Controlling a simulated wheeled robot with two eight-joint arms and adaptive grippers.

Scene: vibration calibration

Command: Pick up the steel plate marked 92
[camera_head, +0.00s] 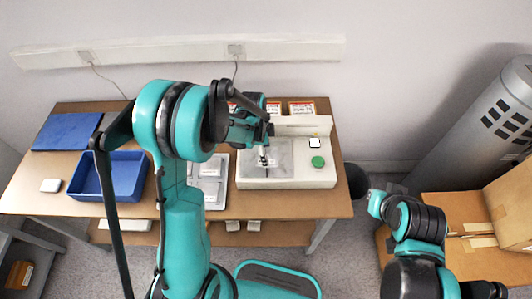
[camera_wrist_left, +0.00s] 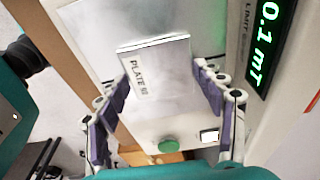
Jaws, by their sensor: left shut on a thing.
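A steel plate (camera_wrist_left: 160,75) with a white label reading "PLATE" and a number too blurred to be sure of shows in the left wrist view. My left gripper (camera_wrist_left: 165,95) is shut on it, with purple finger pads at its two sides. In the head view my left gripper (camera_head: 263,158) is over the steel top of a white machine (camera_head: 285,180), and my arm hides much of it. Whether the plate touches that top I cannot tell. More steel plates (camera_head: 210,170) lie on the table left of the machine, partly behind my arm. My right gripper is not seen.
A blue bin (camera_head: 133,180), a blue folder (camera_head: 66,131) and a small white object (camera_head: 50,185) are on the left of the table. The machine has a green button (camera_head: 318,161) and a lit green display (camera_wrist_left: 268,40). Cardboard boxes (camera_head: 455,205) stand at right.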

